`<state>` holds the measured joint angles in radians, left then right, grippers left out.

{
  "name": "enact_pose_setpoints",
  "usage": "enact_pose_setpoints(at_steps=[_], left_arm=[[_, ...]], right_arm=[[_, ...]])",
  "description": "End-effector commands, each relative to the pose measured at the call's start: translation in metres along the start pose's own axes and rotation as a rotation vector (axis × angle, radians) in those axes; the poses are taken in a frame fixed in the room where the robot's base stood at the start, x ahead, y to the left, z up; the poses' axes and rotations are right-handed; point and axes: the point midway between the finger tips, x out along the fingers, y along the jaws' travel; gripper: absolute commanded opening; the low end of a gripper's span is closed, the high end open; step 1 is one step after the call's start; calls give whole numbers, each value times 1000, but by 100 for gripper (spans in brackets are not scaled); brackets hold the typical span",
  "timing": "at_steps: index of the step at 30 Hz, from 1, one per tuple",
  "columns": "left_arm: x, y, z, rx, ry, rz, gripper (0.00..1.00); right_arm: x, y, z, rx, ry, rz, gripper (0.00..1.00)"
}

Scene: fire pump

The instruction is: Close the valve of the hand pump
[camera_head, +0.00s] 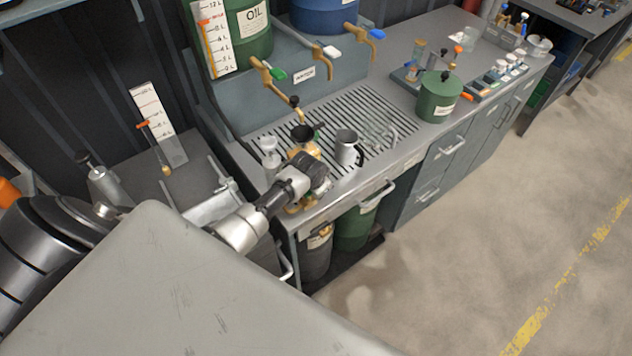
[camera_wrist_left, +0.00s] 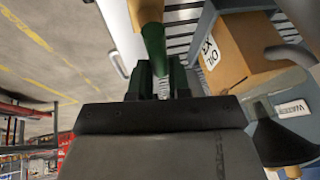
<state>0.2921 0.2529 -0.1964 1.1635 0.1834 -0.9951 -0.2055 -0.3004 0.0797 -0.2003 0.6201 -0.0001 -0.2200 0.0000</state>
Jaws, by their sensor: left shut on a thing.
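My left gripper (camera_head: 318,172) is over the left end of the slatted worktop, against a brass-coloured body that looks like the hand pump (camera_head: 305,151). A black funnel (camera_head: 302,132) stands at the pump, and a black funnel also shows in the wrist view (camera_wrist_left: 283,145). In the wrist view, the fingers of my left gripper (camera_wrist_left: 160,82) are shut on a green handle (camera_wrist_left: 154,42) joined to a brass-coloured shaft (camera_wrist_left: 146,10). This looks like the valve handle, but its turn position is unclear. The fingers hide its lower end. My right gripper is out of view.
A metal mug (camera_head: 347,148) stands close right of the gripper on the slatted worktop (camera_head: 375,105). A green canister (camera_head: 438,97) is farther right. Brass taps with green (camera_head: 274,76) and white (camera_head: 332,52) handles overhang the back. The floor in front (camera_head: 470,230) is clear.

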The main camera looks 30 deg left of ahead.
Motion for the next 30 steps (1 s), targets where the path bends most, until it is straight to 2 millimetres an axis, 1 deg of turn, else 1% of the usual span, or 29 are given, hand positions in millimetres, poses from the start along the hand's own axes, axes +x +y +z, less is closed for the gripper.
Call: enact_pose_setpoints(at_steps=[9,24,25,27,30], left_arm=[[-1,3,1,98,18,40,0],[-1,4,1,115,22,47,0],[-1,4,1,115,22,47,19],[-1,4,1,114,22,47,30],[-1,4,1,114,22,47,43]], right_arm=[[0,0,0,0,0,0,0],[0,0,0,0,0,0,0],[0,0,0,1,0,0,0],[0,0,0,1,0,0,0],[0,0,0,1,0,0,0]])
